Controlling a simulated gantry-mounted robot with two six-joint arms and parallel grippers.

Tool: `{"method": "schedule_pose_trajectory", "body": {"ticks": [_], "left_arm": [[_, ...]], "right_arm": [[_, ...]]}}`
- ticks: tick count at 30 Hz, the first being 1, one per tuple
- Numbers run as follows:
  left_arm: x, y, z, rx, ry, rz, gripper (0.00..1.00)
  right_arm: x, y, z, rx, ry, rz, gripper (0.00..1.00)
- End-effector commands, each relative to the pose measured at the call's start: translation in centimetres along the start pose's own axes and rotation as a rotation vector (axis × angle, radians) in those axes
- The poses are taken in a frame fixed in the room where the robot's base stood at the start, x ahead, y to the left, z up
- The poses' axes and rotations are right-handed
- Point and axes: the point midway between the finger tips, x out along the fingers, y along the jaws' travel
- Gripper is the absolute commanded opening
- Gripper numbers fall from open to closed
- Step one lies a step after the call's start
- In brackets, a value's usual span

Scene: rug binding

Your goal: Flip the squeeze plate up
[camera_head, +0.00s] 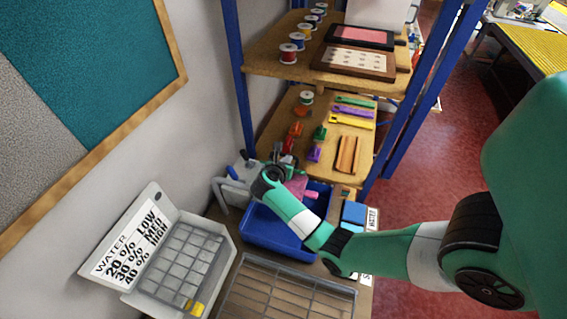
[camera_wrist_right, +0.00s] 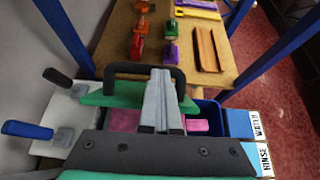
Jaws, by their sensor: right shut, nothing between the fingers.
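A green plate with a black arched handle (camera_wrist_right: 112,97), which looks like the squeeze plate, lies across the wrist view near a pale frame (camera_wrist_right: 60,137). My right gripper (camera_wrist_right: 158,75) is shut and empty, its grey fingers in front of the handle. I cannot tell whether they touch it. In the head view my right wrist reaches in over the blue bin (camera_head: 262,222) and hides the fingertips and most of the plate. My left gripper is not in view.
A white gridded tray with a labelled upright panel (camera_head: 135,232) stands at left, beside a wire rack (camera_head: 285,292). Blue shelf posts (camera_head: 388,125) rise close behind, with spools and small tools on the shelves.

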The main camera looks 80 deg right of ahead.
Motion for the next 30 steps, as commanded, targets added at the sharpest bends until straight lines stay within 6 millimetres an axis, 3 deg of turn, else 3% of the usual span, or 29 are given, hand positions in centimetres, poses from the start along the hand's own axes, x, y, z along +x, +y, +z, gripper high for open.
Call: {"method": "schedule_pose_trajectory", "body": {"ticks": [1, 12, 22, 30], "left_arm": [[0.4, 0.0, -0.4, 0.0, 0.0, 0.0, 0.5], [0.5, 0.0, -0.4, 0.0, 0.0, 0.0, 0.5], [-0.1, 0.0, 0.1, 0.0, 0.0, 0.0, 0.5], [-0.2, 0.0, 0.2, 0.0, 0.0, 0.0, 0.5]], "right_arm": [[0.3, -0.1, 1.0, 0.003, -0.003, -0.003, 0.0], [4.5, -0.1, 4.7, 0.004, -0.004, -0.003, 0.0], [7.8, -0.1, 6.4, 0.001, -0.003, -0.001, 0.0], [8.2, -0.1, 6.7, 0.0, -0.003, 0.0, 0.0]]}}
